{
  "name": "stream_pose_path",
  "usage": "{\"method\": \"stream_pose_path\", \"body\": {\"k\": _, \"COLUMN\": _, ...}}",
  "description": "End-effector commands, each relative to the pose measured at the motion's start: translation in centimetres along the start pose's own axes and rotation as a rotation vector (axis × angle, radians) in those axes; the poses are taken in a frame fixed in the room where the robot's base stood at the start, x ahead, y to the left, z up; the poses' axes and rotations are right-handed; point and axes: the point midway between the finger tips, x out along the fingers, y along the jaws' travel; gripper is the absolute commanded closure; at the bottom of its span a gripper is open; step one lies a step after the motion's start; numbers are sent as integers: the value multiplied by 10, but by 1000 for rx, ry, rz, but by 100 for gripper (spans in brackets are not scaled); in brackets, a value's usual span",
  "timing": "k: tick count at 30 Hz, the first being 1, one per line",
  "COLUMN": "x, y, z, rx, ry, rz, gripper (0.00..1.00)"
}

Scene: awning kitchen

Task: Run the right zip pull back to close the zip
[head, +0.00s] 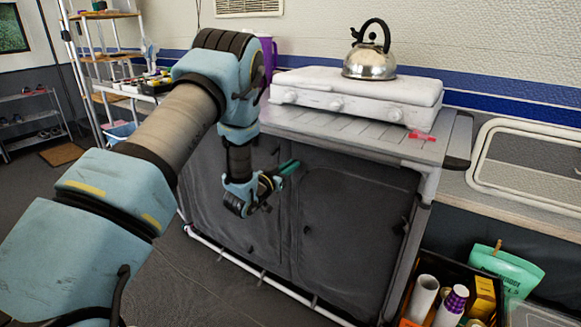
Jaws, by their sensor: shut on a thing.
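The fabric cabinet (345,235) under the worktop has dark grey front panels, and the arched zip seam of its right door (360,172) looks mostly closed along the top. My gripper (293,164) is at the upper left corner of this right door, close against the fabric, its teal fingers pointing up and right. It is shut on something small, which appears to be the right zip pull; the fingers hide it. A small dark tab (306,229) shows lower on the door's left side.
A white stove (350,95) with a steel kettle (370,62) stands on the slatted worktop (400,145), beside a red-pink item (422,136). A purple jug (268,55) is behind my arm. A crate (462,275) of goods stands at lower right. The floor in front is clear.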

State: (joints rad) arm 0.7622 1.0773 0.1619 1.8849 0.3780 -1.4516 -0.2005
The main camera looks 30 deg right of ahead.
Motion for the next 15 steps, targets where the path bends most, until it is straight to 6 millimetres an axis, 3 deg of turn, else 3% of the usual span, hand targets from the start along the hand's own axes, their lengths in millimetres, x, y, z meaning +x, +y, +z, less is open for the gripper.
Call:
{"method": "stream_pose_path", "body": {"k": 5, "x": 0, "y": 0, "z": 10, "rx": 0, "ry": -1, "rz": -1, "gripper": 100}}
{"method": "stream_pose_path", "body": {"k": 8, "x": -1, "y": -1, "z": 25, "rx": 0, "ry": -2, "rz": -1, "gripper": 100}}
{"method": "stream_pose_path", "body": {"k": 15, "x": -1, "y": -1, "z": 94, "rx": -2, "ry": -4, "rz": -1, "gripper": 100}}
